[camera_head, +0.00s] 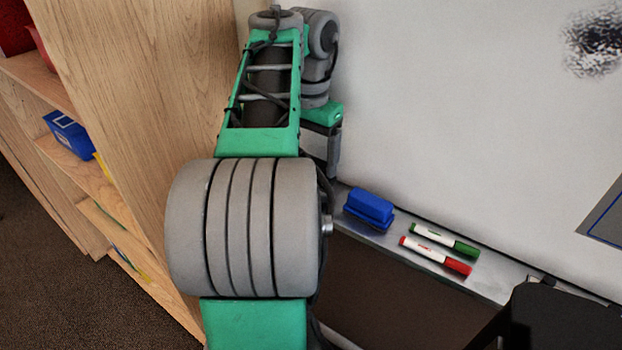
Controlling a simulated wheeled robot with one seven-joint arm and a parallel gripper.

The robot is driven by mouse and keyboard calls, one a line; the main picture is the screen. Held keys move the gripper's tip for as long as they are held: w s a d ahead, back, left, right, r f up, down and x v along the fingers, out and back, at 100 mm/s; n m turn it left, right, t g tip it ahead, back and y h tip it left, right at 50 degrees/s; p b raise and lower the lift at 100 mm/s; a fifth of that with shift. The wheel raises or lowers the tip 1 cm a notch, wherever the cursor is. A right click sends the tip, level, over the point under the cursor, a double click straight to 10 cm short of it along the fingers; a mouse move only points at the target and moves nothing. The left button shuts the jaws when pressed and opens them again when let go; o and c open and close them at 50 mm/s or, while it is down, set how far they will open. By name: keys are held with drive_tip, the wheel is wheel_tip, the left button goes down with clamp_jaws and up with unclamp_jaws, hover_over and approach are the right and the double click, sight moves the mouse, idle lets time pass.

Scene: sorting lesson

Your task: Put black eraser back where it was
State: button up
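I cannot make out a black eraser in this view. A blue eraser (369,208) lies on the whiteboard's metal tray (385,238). My gripper (333,158) points down at the tray's left end, left of the blue eraser, partly hidden behind my arm. Only a grey finger part shows below its green and black body. I cannot see whether it is open or holds something.
A green marker (445,241) and a red marker (436,256) lie on the tray right of the blue eraser. The whiteboard (460,110) rises behind. A wooden shelf (140,90) stands close on the left. A black object (560,318) fills the lower right corner.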

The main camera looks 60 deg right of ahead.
wheel_tip(320, 180, down, 4)
drive_tip(key=shift+d+r+b, duration=0.1)
drive_tip(key=shift+r+b, duration=0.05)
drive_tip(key=shift+b, duration=1.1)
drive_tip(key=shift+r, duration=0.2)
drive_tip(key=o, duration=1.1)
wheel_tip(320, 180, up, 12)
drive_tip(key=p, duration=1.2)
drive_tip(key=w+a+f+n+h, duration=0.1)
drive_tip(key=w+a+f+n, duration=0.2)
drive_tip(key=w+a+n, duration=0.35)
drive_tip(key=w+a+f+n+h, duration=0.1)
drive_tip(key=w+a+f+n, duration=0.3)
drive_tip(key=w+a, duration=0.5)
drive_tip(key=a+f+n+t, duration=0.1)
drive_tip(key=a+f+n, duration=0.2)
drive_tip(key=a, duration=0.4)
drive_tip(key=a+f+n+t+y, duration=0.1)
drive_tip(key=a+f+n, duration=0.1)
drive_tip(key=a, duration=0.6)
drive_tip(key=a+f+n+t+y, duration=0.1)
drive_tip(key=a+f+n, duration=0.2)
drive_tip(key=a, duration=0.4)
drive_tip(key=shift+a+f+n, duration=0.2)
drive_tip(key=shift+f+n, duration=0.1)
drive_tip(key=shift+n, duration=0.45)
